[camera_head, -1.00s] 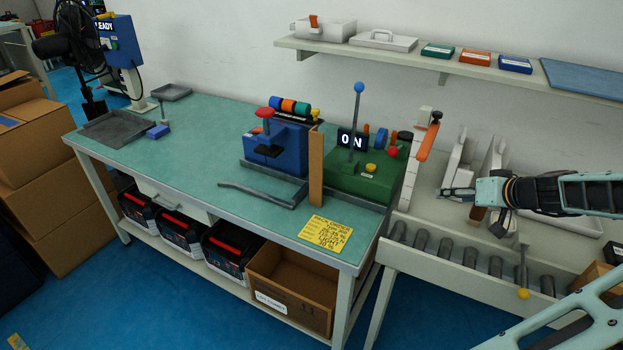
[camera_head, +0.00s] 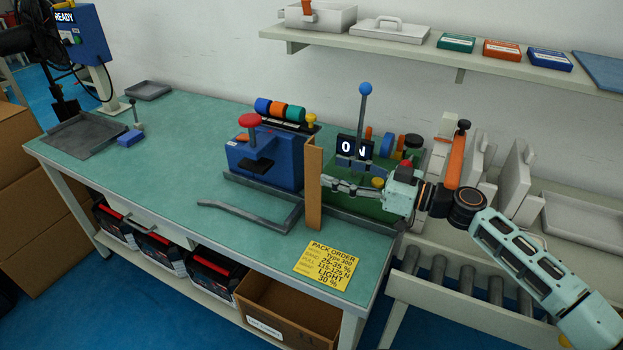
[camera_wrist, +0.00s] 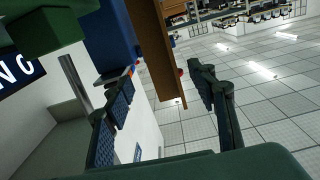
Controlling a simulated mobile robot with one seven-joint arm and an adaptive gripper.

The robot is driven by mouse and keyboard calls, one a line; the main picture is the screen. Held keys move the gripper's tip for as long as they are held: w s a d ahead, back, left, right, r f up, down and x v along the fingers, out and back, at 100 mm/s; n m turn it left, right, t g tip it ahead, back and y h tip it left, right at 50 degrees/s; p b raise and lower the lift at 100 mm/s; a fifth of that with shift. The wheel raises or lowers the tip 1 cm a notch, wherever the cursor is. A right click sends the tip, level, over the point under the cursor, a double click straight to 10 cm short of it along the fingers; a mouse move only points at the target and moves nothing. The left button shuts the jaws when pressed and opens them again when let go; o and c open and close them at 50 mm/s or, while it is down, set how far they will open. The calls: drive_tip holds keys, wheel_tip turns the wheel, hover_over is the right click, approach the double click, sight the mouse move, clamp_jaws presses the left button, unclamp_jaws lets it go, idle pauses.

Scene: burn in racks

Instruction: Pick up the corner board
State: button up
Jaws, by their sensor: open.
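The corner board (camera_head: 314,190) is a tall, narrow brown strip standing upright near the front edge of the green-topped bench, beside the blue machine (camera_head: 265,158). My gripper (camera_head: 328,186) is just right of the board at about its middle height, pointing left toward it. In the wrist view the open fingers of my gripper (camera_wrist: 162,76) stand apart, and the corner board (camera_wrist: 155,48) shows in the gap between them. I cannot tell whether either finger touches it. The board's foot is not clear in the wrist view.
A green machine with an "ON" display (camera_head: 356,147) stands close behind my gripper. A bent grey bar (camera_head: 260,222) and a yellow order card (camera_head: 329,264) lie on the bench (camera_head: 185,180). A roller conveyor (camera_head: 467,280) is at right. The bench's left middle is clear.

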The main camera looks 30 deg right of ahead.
drive_tip(key=p+x, duration=0.1)
drive_tip(key=x, duration=1)
drive_tip(key=shift+r, duration=0.1)
clamp_jaws()
idle(0.3)
idle(0.3)
